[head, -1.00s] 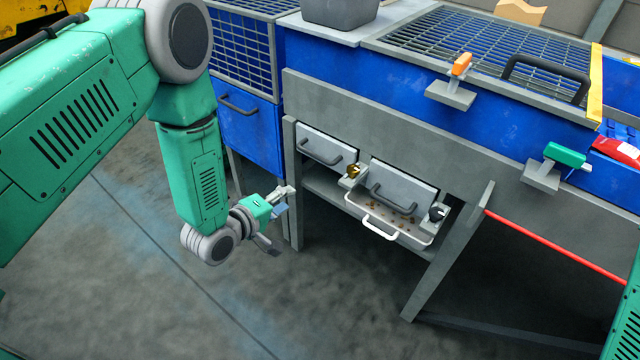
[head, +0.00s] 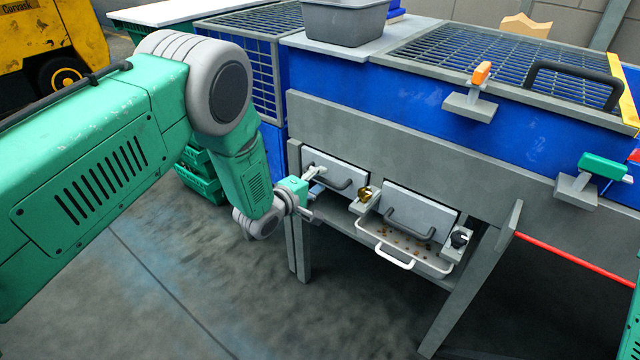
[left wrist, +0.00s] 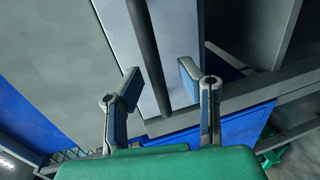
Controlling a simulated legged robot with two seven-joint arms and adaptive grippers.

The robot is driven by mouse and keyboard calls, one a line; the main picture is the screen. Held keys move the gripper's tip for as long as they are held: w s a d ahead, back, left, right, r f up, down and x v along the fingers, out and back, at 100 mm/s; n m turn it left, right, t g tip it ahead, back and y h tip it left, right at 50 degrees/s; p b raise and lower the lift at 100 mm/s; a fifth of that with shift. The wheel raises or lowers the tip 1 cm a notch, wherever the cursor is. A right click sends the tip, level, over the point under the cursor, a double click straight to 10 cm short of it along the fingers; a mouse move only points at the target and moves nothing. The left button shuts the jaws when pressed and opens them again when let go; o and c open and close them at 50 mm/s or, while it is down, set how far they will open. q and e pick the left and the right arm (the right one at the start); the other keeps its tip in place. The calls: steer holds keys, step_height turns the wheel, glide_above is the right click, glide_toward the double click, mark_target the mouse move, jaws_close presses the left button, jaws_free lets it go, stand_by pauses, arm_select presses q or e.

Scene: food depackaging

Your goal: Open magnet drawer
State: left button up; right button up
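A light grey drawer front (head: 348,172) with a dark bar handle (head: 336,184) sits at the left of the lower opening in the grey frame. My left gripper (head: 318,180) is at the left end of this drawer, close to the handle. In the left wrist view my left gripper (left wrist: 158,80) is open, one finger on each side of the dark handle (left wrist: 148,50) in the picture. I cannot tell whether the fingers touch it. The drawer face (left wrist: 183,45) lies behind. My right gripper is out of view.
A second grey front (head: 425,208) with a dark handle is to the right. Below it is a tray (head: 445,268) of small brown bits with a white handle (head: 392,258). A brass knob (head: 367,193) stands between the fronts. A frame leg (head: 303,240) stands just below my left gripper.

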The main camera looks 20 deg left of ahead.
arm_select(q)
steer(key=shift+w+d, duration=0.35)
steer(key=shift+d, duration=0.15)
steer(key=shift+a, duration=0.25)
jaws_close()
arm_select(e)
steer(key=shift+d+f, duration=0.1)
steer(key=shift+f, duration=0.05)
arm_select(q)
steer(key=shift+s+f, duration=0.1)
